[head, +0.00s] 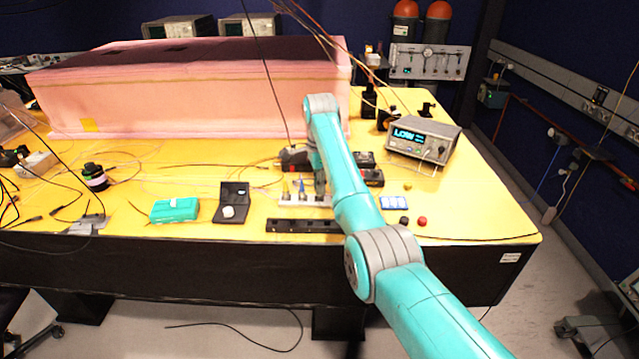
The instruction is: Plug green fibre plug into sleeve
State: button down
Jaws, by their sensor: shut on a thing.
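My arm reaches from the lower right over the yellow table, and its wrist stands above the middle of the table. I cannot make out the green fibre plug for certain. A black strip with holes (302,226) lies at the front edge, and I cannot tell whether the sleeve is on it.
A pink foam enclosure (190,100) fills the back left. A display instrument (422,140) stands at the right. A teal packet (174,210) and an open black case (231,203) lie left of the holder. Thin cables cross the table.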

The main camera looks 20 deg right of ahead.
jog(key=c, duration=1)
grip_release()
jog(key=shift+r, duration=3.7)
